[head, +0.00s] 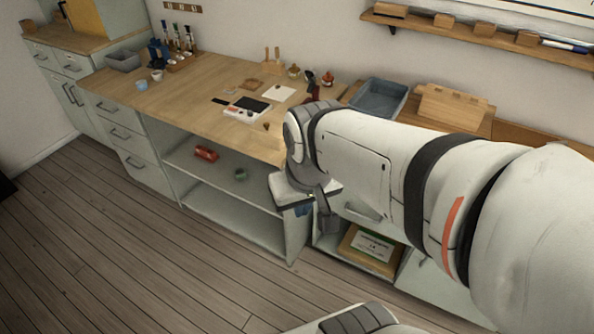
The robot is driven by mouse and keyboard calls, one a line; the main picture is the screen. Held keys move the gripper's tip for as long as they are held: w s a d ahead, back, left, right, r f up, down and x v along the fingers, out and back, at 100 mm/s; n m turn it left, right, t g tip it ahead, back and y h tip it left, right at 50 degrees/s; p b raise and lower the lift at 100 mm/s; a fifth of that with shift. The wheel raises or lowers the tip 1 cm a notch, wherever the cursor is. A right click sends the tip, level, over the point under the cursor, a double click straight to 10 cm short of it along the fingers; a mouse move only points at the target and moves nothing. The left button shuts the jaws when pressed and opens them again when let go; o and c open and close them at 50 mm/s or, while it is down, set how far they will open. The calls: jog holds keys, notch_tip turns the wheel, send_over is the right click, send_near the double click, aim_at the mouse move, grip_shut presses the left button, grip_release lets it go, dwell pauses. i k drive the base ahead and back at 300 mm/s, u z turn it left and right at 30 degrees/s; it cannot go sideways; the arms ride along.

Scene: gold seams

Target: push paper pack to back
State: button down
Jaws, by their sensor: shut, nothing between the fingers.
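The paper pack (370,246), white and green on top with brown sides, lies in the low open compartment under the counter. Its front faces the compartment opening, and my arm hides part of the space above it. My gripper (328,228) points down in front of the cabinet, to the left of the pack and higher in the picture. Its fingers are small and dark here; they appear shut and empty, and apart from the pack.
The wooden counter (190,90) holds a grey tray (378,97), a white sheet and small tools. Open shelves to the left hold a red roll (206,153) and a green roll (240,174). The cabinet's upright panel edge stands near my gripper.

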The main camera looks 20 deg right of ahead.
aim_at(381, 254)
jog(key=u, duration=0.45)
jog(key=k, duration=1.55)
jog(key=z, duration=0.4)
jog(key=i, duration=1.45)
jog(key=z, duration=0.05)
